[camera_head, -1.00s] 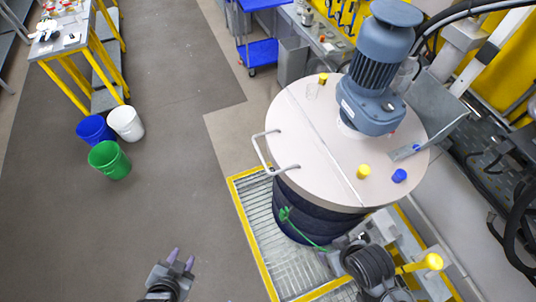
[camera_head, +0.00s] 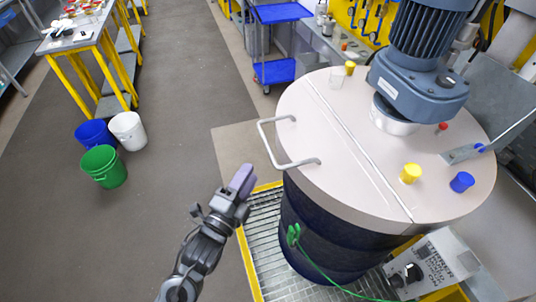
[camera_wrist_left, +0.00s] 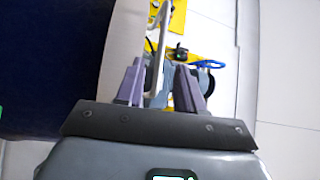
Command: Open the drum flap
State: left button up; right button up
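The drum (camera_head: 335,225) is dark blue with a pale round lid. The flap (camera_head: 308,100) is the lid's left part, lying flat beyond a straight seam. Its pale bent handle (camera_head: 279,151) stands out on the flap's left side. My left gripper (camera_head: 241,182) is left of and below the handle, apart from it in the head view. In the left wrist view its two purple fingers (camera_wrist_left: 160,88) are spread and empty. The handle bar (camera_wrist_left: 158,45) shows beyond and in line with the gap between them. My right gripper is not in view.
A blue-grey motor (camera_head: 420,65) stands on the lid, with yellow (camera_head: 411,173) and blue (camera_head: 462,181) caps nearby. A green cable (camera_head: 320,268) hangs at the drum's front. Several buckets (camera_head: 105,167) stand on the floor at left. The floor between them and the drum is clear.

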aim_at(266, 143)
pick_arm(q)
jog(key=x, duration=1.1)
jog(key=shift+r, duration=0.2)
jog(key=shift+s, duration=0.1)
grip_shut()
